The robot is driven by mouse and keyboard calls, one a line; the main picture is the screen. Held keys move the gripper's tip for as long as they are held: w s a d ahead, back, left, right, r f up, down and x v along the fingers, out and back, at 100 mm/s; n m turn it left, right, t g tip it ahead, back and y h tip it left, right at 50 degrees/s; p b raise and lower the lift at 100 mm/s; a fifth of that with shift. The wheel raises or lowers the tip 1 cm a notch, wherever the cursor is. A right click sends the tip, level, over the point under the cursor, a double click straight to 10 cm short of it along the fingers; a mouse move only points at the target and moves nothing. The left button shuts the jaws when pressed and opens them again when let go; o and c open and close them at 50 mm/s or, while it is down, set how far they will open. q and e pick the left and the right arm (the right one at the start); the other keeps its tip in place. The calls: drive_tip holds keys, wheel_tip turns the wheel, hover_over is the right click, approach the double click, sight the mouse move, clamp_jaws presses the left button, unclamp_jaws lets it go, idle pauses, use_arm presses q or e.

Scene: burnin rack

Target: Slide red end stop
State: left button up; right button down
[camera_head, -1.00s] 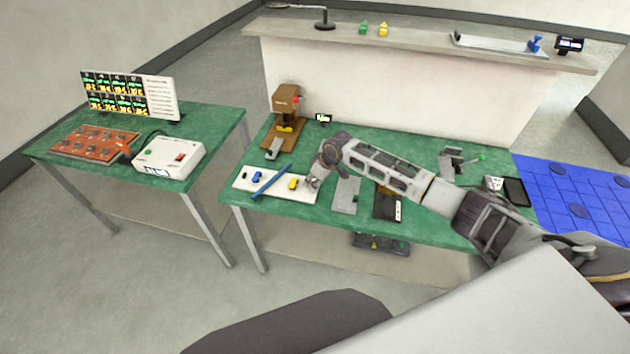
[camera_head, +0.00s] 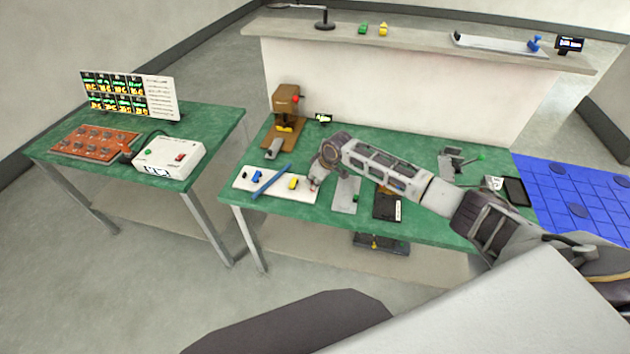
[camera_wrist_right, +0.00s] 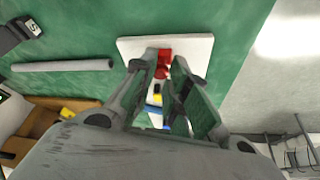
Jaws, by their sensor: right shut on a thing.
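The red end stop (camera_wrist_right: 164,57) is at one end of the white board (camera_wrist_right: 195,48) in the right wrist view. My right gripper (camera_wrist_right: 161,76) is shut on it, one finger on each side, and partly hides it. In the head view my right gripper (camera_head: 315,185) is low at the right end of the same white board (camera_head: 304,196), and a trace of red shows at its tips. A yellow block (camera_head: 293,183) and a blue block (camera_head: 257,176) are further left on the board. My left gripper is not in view.
A blue bar (camera_head: 272,179) lies slantwise across the board. A brown press (camera_head: 286,108) stands behind it. A grey plate (camera_head: 346,194) and a dark device (camera_head: 388,205) lie to the right on the green table (camera_head: 228,194).

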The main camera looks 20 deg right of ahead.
drive_tip(key=shift+w+a, duration=0.55)
drive_tip(key=shift+a, duration=0.25)
drive_tip(key=shift+w+a, duration=0.5)
drive_tip(key=shift+a, duration=0.3)
drive_tip(key=c, duration=1.4)
unclamp_jaws()
drive_tip(key=shift+d+r, duration=0.1)
drive_tip(key=shift+r, duration=0.1)
drive_tip(key=shift+v, duration=5.8)
drive_tip(key=shift+s, duration=0.15)
